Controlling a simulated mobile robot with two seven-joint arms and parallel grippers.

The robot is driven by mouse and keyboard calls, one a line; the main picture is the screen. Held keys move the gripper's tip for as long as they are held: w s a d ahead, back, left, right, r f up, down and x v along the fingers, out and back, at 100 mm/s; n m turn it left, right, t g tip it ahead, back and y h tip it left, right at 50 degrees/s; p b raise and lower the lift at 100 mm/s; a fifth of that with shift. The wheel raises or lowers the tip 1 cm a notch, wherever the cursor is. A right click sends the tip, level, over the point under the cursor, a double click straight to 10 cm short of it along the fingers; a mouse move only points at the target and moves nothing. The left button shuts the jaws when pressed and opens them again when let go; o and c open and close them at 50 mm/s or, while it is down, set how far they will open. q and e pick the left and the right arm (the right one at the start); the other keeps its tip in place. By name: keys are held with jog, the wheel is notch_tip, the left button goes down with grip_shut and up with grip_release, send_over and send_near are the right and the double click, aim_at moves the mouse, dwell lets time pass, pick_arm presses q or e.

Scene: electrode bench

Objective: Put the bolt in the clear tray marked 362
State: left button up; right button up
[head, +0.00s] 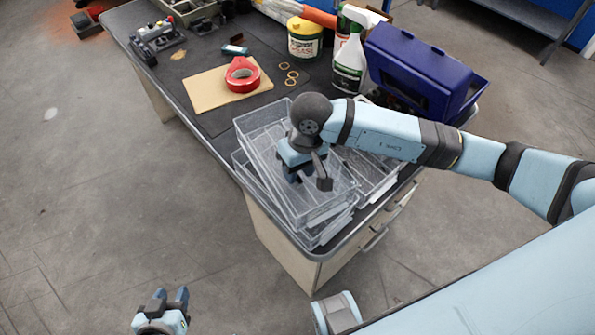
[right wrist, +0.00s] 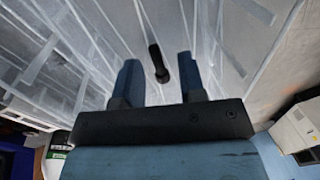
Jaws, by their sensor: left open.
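A stack of clear trays (head: 255,146) stands at the desk's near right corner. My right gripper (head: 298,177) points down into the top tray. In the right wrist view its two fingers (right wrist: 159,62) are apart. The dark bolt (right wrist: 158,66) shows between them, with a gap on each side, over the clear tray floor (right wrist: 90,50). I cannot tell whether it rests on the floor. The bolt is hidden in the head view. No number can be read on the trays. My left gripper (head: 170,298) is open and empty, off the desk at the bottom.
A blue bin (head: 425,65), a spray bottle (head: 350,62) and a yellow tub (head: 305,40) stand behind the trays. A red tape roll (head: 242,75) lies on a tan board (head: 205,92) at left. Several rings (head: 291,77) lie nearby. Dark desk surface is free around the board.

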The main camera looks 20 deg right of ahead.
notch_tip(320, 180, up, 10)
jog(key=d, duration=0.1)
jog(key=shift+d+r, duration=0.25)
jog(key=shift+d, duration=0.05)
jog(key=shift+w, duration=0.1)
jog(key=shift+f, duration=0.1)
